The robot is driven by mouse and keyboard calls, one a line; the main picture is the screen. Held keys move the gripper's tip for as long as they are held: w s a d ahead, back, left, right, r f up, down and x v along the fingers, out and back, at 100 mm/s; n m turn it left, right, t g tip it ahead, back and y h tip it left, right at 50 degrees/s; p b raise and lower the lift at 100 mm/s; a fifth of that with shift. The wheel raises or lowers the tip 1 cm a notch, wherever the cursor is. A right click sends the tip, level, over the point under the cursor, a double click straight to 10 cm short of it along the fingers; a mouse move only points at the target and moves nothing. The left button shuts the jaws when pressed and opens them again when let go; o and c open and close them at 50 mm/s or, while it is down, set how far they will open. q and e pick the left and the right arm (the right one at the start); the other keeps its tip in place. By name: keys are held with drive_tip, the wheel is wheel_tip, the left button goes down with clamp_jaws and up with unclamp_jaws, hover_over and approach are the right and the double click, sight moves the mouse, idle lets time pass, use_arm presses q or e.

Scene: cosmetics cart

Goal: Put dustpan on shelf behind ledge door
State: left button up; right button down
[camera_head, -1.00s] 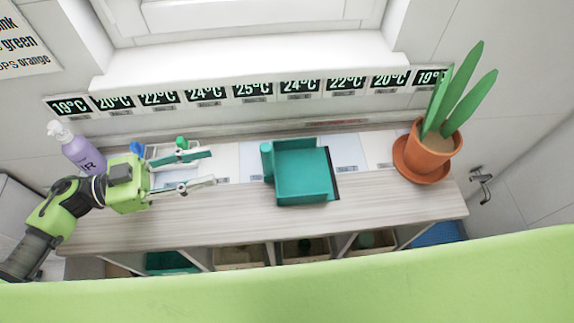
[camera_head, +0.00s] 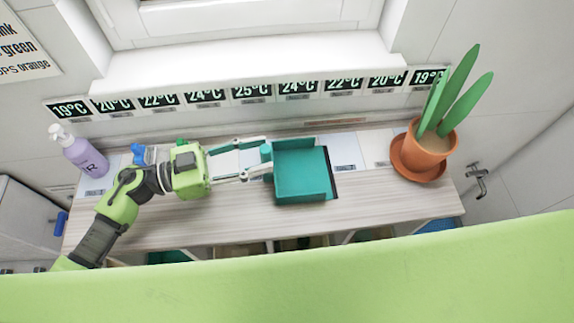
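The teal dustpan (camera_head: 302,171) lies on the wooden shelf top, right of the picture's middle. Its short cylindrical handle (camera_head: 266,151) is at its left side. My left gripper (camera_head: 268,158) reaches in from the left, with its two fingers spread apart on either side of the handle. The fingertips are at the dustpan's left edge; whether they touch it I cannot tell. My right gripper is not in view. Open compartments show under the shelf top, mostly hidden by a green surface in front. I cannot make out a ledge door.
A potted plant (camera_head: 425,150) stands at the right end of the shelf top. A window ledge (camera_head: 250,68) and temperature labels are behind. The shelf top's front strip is clear.

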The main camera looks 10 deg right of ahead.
use_arm(q)
drive_tip(key=shift+w+d, duration=0.25)
drive_tip(key=shift+d, duration=1)
clamp_jaws()
drive_tip(key=shift+r, duration=0.1)
